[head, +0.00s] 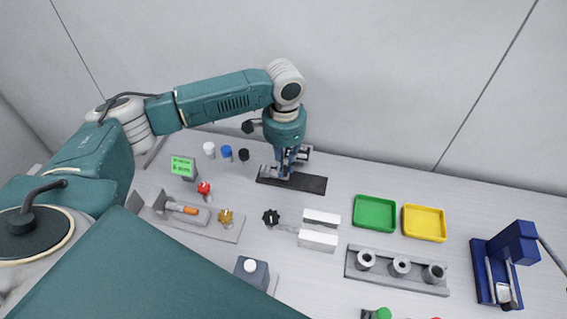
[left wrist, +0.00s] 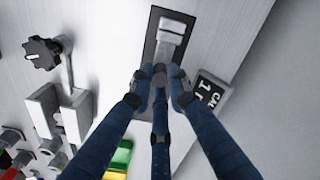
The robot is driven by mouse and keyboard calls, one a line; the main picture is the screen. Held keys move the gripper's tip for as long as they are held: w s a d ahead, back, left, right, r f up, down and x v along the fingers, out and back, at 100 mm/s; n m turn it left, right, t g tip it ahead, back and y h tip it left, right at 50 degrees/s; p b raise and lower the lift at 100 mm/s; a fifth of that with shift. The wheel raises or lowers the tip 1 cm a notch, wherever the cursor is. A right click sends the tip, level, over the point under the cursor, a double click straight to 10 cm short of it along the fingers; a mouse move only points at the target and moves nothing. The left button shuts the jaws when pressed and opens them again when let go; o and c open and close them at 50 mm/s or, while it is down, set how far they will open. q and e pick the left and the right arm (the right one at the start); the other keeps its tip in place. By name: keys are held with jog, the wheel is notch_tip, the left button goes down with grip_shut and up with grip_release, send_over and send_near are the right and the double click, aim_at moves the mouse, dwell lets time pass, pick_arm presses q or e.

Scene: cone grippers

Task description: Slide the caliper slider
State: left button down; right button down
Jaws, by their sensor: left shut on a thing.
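The caliper (head: 270,172) is a grey metal piece lying on a black mat (head: 312,184) near the wall. In the left wrist view the grey caliper (left wrist: 172,40) runs lengthwise along the black mat (left wrist: 152,42). My left gripper (head: 286,172) points down over the mat. Its blue fingers (left wrist: 160,78) are closed together at the near end of the caliper, shut on its slider. The fingers hide the slider itself and the exact contact. My right gripper is not in view.
A dark sign (left wrist: 210,97) with white lettering stands beside the mat. Left are several coloured knobs, a green-lit display (head: 183,167) and a grey fixture (head: 190,212). Right are a green tray (head: 375,197), a yellow tray (head: 424,207) and a blue press (head: 512,245). White blocks (head: 318,240) stand in front.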

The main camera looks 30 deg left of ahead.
pick_arm(q)
jog(key=d+p, duration=0.1)
jog(key=w+d+p, duration=0.1)
jog(key=d, duration=0.1)
jog(key=d+p, duration=0.1)
jog(key=d, duration=0.1)
jog(key=shift+w+r+p, duration=0.2)
jog(key=shift+r+p, duration=0.1)
jog(key=shift+p, duration=0.05)
jog(key=shift+w+d+f, duration=0.1)
jog(key=c, duration=1.8)
grip_release()
jog(key=shift+c, duration=0.2)
jog(key=shift+o, duration=1)
jog(key=shift+d+f, duration=0.1)
